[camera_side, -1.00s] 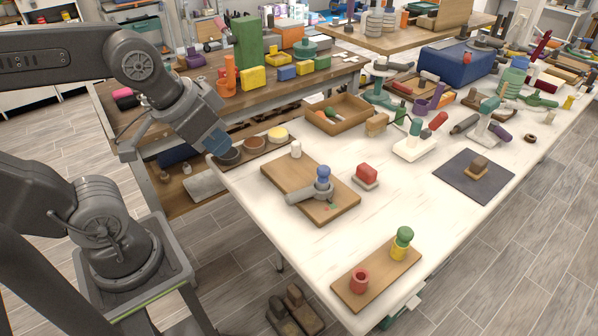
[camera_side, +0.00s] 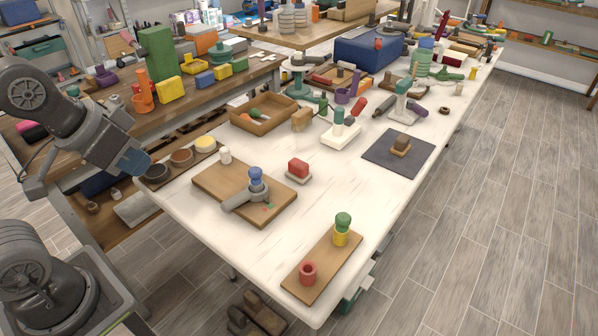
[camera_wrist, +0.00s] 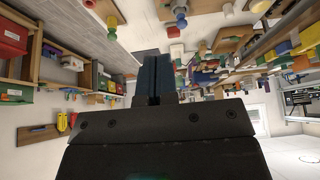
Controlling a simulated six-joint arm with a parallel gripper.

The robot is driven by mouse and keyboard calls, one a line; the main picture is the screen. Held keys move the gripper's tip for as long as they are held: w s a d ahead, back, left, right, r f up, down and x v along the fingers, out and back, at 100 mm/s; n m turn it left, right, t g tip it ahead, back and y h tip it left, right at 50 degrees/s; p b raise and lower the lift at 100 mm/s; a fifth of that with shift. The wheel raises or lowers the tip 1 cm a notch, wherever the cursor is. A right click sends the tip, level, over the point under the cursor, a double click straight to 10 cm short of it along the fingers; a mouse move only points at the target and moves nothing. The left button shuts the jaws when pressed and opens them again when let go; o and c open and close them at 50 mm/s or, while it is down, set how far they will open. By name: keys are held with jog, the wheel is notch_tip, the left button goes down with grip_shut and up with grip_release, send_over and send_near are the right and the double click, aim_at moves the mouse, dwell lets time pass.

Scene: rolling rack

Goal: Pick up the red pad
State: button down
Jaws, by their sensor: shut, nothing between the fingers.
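A red block-shaped pad (camera_side: 298,168) sits on a small grey base on the white table (camera_side: 225,265), right of the wooden board with the blue-knobbed tool. My gripper (camera_side: 135,162) is at the left of the side view, by the table's left corner and close to a dark round dish. It is well apart from the red pad and holds nothing. In the wrist view my gripper's dark blue fingers (camera_wrist: 155,62) are together. I cannot pick out the red pad with certainty in the wrist view.
The wooden board (camera_side: 215,185) with the blue-knobbed tool (camera_side: 255,180) lies between my gripper and the pad. A plank (camera_side: 320,272) with a red ring and a green-topped yellow peg is at the front. A dark mat (camera_side: 380,160) lies to the right. Bare table surrounds the pad.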

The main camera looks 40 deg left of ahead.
jog(key=c, duration=1.8)
grip_release()
jog(key=shift+c, duration=0.2)
jog(key=o, duration=1.2)
jog(key=shift+o, duration=0.2)
jog(key=w+r+n+g, duration=0.1)
jog(key=w+r+n, duration=0.35)
jog(key=w, duration=0.65)
jog(key=n+g, duration=0.5)
jog(key=n, duration=0.8)
send_over(298, 162)
notch_tip(298, 162, down, 20)
jog(key=r, duration=0.1)
notch_tip(298, 162, down, 14)
jog(key=shift+d+f, duration=0.1)
jog(key=shift+f, duration=0.15)
